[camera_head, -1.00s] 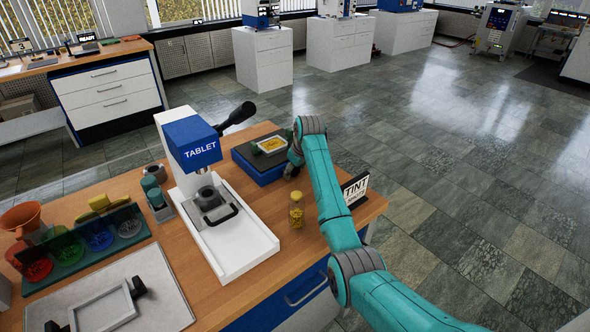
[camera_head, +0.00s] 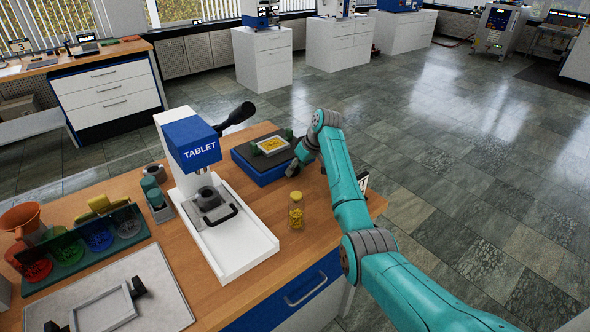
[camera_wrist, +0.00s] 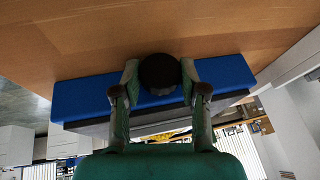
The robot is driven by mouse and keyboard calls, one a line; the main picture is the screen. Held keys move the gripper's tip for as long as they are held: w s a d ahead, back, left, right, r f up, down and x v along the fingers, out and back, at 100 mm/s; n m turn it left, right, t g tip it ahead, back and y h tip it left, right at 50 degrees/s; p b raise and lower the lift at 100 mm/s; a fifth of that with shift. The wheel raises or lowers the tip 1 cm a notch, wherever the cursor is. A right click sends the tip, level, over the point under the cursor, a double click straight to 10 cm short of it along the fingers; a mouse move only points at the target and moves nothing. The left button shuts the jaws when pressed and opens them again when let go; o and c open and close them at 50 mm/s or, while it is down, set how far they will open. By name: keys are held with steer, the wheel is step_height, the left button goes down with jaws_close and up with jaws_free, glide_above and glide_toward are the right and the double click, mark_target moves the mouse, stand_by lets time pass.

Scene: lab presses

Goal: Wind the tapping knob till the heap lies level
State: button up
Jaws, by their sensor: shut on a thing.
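The tapping device is a low blue box (camera_head: 262,174) with a dark top at the table's back right. On it a pale-rimmed tray (camera_head: 287,134) between green blocks holds a yellow heap (camera_head: 271,144); I cannot tell how level the heap is. My gripper is at the box's right end in the head view, its fingertips unclear there. In the wrist view my gripper (camera_wrist: 159,78) is shut on a round dark knob (camera_wrist: 159,72), one finger on either side, against the blue box face (camera_wrist: 225,72). The tray's inside is hidden there.
A jar with a yellow lid (camera_head: 296,212) stands in front of the box. A white and blue tablet press (camera_head: 240,247) stands to its left. A sign (camera_head: 363,183) is partly hidden behind my arm. Bare wood (camera_head: 330,220) lies near the right edge.

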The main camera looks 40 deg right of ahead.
steer(key=shift+y, duration=0.5)
steer(key=o, duration=1.1)
steer(key=v, duration=1.2)
steer(key=shift+o, duration=0.2)
steer(key=shift+f, duration=0.1)
